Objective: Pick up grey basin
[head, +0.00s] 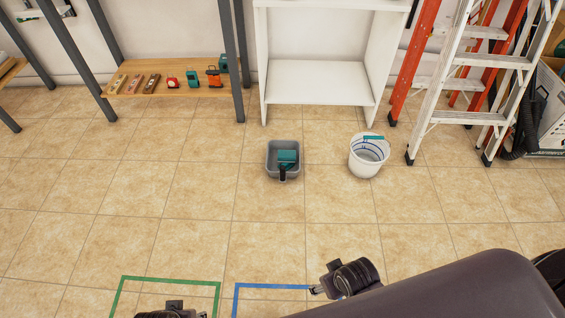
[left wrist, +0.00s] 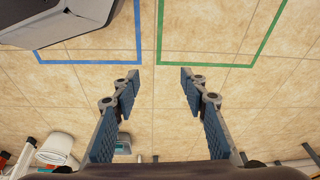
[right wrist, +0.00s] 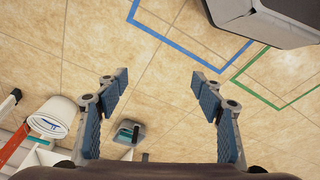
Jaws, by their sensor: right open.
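The grey basin (head: 280,146) stands upright on the tiled floor in front of the white shelf unit. A teal item with a black handle (head: 287,158) rests in it. The basin also shows small in the right wrist view (right wrist: 122,138) and in the left wrist view (left wrist: 122,148), partly hidden by a finger there. My left gripper (left wrist: 158,88) is open and empty, low at the bottom edge of the head view. My right gripper (right wrist: 160,88) is open and empty above the floor. Both are well short of the basin.
A white bucket (head: 363,165) with a teal part on its rim stands right of the basin. A white shelf unit (head: 315,82), ladder (head: 470,115) and wooden shelf (head: 180,90) are behind. Green (head: 165,279) and blue (head: 270,286) tape outlines lie nearer. The floor between is clear.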

